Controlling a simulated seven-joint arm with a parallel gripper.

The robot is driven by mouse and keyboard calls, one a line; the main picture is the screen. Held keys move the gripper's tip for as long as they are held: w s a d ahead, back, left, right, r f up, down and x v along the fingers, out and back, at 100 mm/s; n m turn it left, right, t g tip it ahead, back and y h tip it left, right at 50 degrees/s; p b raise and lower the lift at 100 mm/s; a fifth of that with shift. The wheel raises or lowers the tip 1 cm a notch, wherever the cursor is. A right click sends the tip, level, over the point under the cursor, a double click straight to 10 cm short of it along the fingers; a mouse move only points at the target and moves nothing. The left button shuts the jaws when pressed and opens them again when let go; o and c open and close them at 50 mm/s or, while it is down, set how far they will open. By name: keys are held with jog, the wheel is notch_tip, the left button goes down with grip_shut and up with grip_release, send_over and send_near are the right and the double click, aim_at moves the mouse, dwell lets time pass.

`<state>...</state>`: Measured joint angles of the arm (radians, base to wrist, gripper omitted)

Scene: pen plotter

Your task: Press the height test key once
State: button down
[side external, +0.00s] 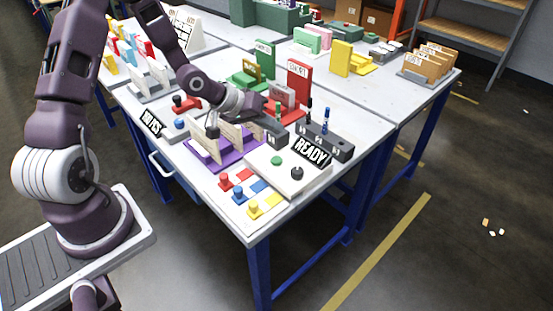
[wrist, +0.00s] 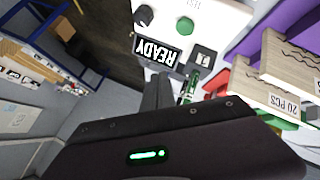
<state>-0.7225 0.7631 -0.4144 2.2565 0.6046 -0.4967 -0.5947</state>
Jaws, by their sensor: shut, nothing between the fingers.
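The white panel (side external: 270,177) lies near the front corner of the table. It carries a round green key (side external: 277,160), a black knob (side external: 297,172) and a black READY display (side external: 311,152). In the wrist view the green key (wrist: 185,26) sits beside small upside-down lettering that seems to read TEST, with the knob (wrist: 143,16) to its left. My gripper (side external: 284,143) is shut and empty, above and behind the panel. In the wrist view its fingertips (wrist: 158,78) are below the display and apart from the key.
A dark pen block (side external: 333,146) with upright pens stands right of my gripper. A purple rack (side external: 222,160) with wooden boards is to the left. Red, blue and yellow pieces (side external: 248,190) lie in front. Red and green stands (side external: 298,82) are behind.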

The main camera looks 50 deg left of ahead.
aim_at(273, 160)
notch_tip(273, 160, down, 8)
jog(key=shift+r, duration=0.15)
dwell(2.1)
jog(key=shift+f, duration=0.4)
jog(key=shift+f, duration=0.45)
dwell(0.5)
jog(key=shift+r, duration=0.9)
jog(key=shift+r, duration=2.5)
